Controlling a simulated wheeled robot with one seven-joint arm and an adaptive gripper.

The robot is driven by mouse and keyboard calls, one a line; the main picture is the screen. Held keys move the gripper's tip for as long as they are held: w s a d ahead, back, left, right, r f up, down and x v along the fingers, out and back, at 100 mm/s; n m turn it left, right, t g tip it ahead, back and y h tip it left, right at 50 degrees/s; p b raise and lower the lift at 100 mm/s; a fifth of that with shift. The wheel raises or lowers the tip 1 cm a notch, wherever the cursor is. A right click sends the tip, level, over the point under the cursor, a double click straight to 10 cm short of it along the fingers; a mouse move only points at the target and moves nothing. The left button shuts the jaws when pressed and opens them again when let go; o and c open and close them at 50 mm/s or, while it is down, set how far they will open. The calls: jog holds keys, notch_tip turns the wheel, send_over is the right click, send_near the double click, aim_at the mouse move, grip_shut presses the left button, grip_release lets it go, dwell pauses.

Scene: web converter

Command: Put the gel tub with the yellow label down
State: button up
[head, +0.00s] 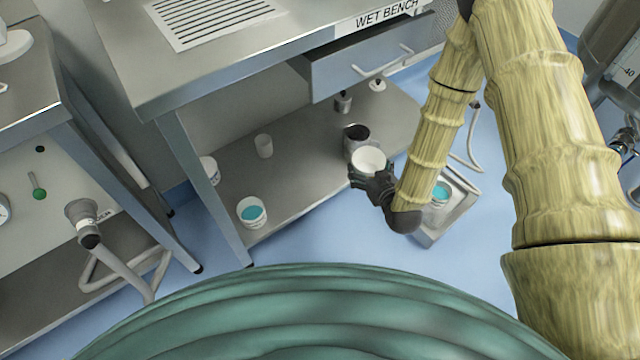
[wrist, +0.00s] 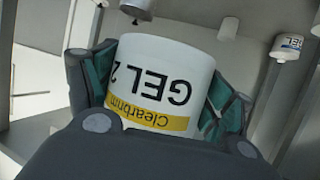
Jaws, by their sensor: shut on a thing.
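The gel tub with the yellow label (wrist: 160,75) is white and reads "GEL 2" and "Clearbrim" upside down in the wrist view. My gripper (wrist: 165,118) is shut on it, with a finger on each side. In the head view the held tub (head: 369,159) shows its pale round top, and my gripper (head: 372,180) is around its near side. It appears over the front part of the wet bench's lower shelf (head: 310,180). I cannot tell whether its base touches the shelf.
Another blue-filled tub (head: 440,191) sits on a low platform at right. The shelf's middle is clear.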

jog(key=w+a+f+n+g+y+b, duration=0.1)
jog(key=w+f+n+y+b, duration=0.15)
jog(key=f+b, duration=0.7)
jog(key=w+a+f+n+g+y+b, duration=0.1)
jog(key=w+f+y+b, duration=0.15)
jog(key=f+b, duration=0.7)
jog(key=b, duration=0.6)
send_over(321, 177)
notch_tip(321, 177, down, 2)
jog(key=shift+s+d+f+h, duration=0.15)
jog(key=shift+h, duration=0.25)
jog(key=f, duration=0.1)
jog(key=b, duration=0.1)
jog(key=f+b, duration=0.1)
jog(key=shift+w+a+f, duration=0.2)
jog(key=shift+a+f, duration=0.05)
jog(key=shift+f, duration=0.05)
jog(key=shift+f+b, duration=0.4)
jog(key=shift+f, duration=0.2)
jog(key=o, duration=1)
jog(key=shift+o, duration=0.3)
jog(key=shift+r, duration=0.1)
